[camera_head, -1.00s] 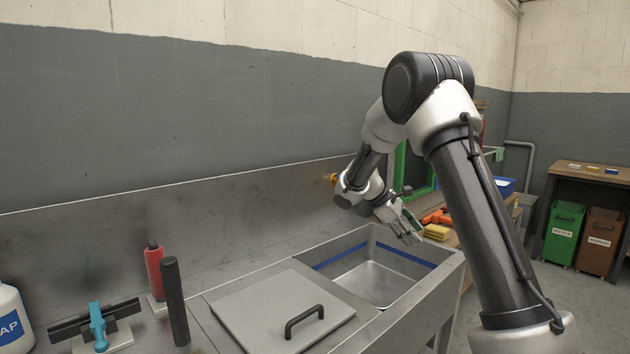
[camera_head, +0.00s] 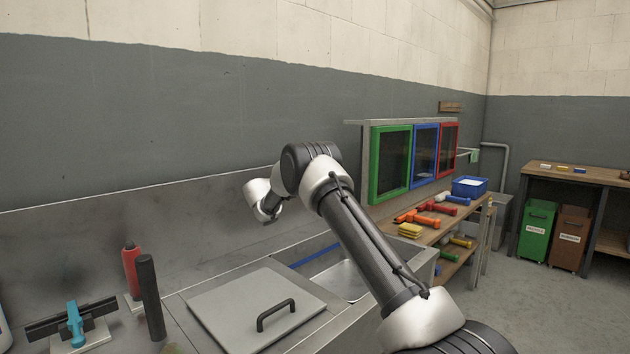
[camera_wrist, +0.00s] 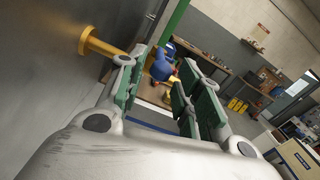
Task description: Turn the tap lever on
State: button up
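A brass-yellow pipe fitting (camera_wrist: 100,42) sticks out from the grey metal splashback on the left of the wrist view. My gripper (camera_wrist: 160,75) is open and empty, with green-padded fingers spread apart. In the head view the gripper and the fitting are hidden behind my arm. The steel sink basin (camera_head: 345,280) shows partly below the arm.
A grey lid with a black handle (camera_head: 277,316) covers the sink's left part. A red bottle (camera_head: 131,270) and a dark upright cylinder (camera_head: 151,297) stand left of it.

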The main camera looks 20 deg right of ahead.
jog(key=shift+x, duration=2.15)
grip_shut()
